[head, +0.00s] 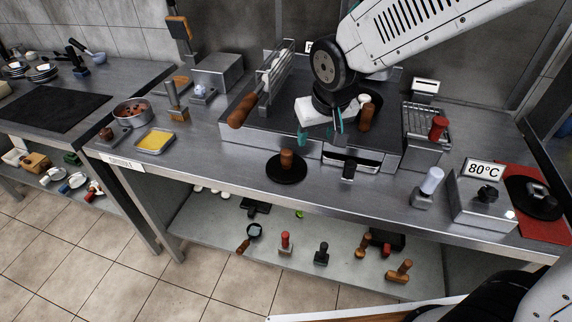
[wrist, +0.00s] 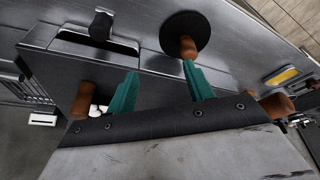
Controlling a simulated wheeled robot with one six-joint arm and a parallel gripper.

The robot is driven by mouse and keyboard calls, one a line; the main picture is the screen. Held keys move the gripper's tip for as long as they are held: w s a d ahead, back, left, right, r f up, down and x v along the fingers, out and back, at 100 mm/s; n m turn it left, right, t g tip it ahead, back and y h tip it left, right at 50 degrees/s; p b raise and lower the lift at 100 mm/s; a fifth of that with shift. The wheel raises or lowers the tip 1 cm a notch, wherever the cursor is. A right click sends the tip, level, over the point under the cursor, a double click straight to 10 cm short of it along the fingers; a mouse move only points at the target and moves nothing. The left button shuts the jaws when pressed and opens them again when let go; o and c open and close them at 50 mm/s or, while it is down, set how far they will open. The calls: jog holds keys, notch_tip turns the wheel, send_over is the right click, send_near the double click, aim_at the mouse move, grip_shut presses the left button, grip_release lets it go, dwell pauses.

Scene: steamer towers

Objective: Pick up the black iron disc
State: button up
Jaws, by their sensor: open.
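A black iron disc (head: 286,174) with an upright wooden knob (head: 287,158) lies flat near the counter's front edge. The disc also shows at the top of the wrist view (wrist: 184,23). My gripper (head: 320,132) is open and empty, with teal fingers, above the griddle unit behind and to the right of the disc. Another black disc (head: 521,190), with a dark handle, lies on the red mat at the right.
The griddle unit (head: 240,128) has a wooden-handled basket (head: 268,77) on its left. A yellow-filled tray (head: 155,141) stands left of the disc. A white-topped shaker (head: 429,184) and an 80°C box (head: 482,200) stand right. The counter beside the disc is clear.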

send_over(286, 151)
jog(key=s, duration=0.3)
jog(key=f, duration=0.2)
jog(key=d+f, duration=0.1)
jog(key=shift+w+f+n+y, duration=0.25)
jog(key=shift+f+n+y, duration=0.05)
jog(key=shift+f+n, duration=0.1)
jog(key=x, duration=0.7)
jog(key=shift+w+a+f, duration=0.15)
jog(key=shift+w+f, duration=0.15)
jog(key=shift+w, duration=0.1)
grip_shut()
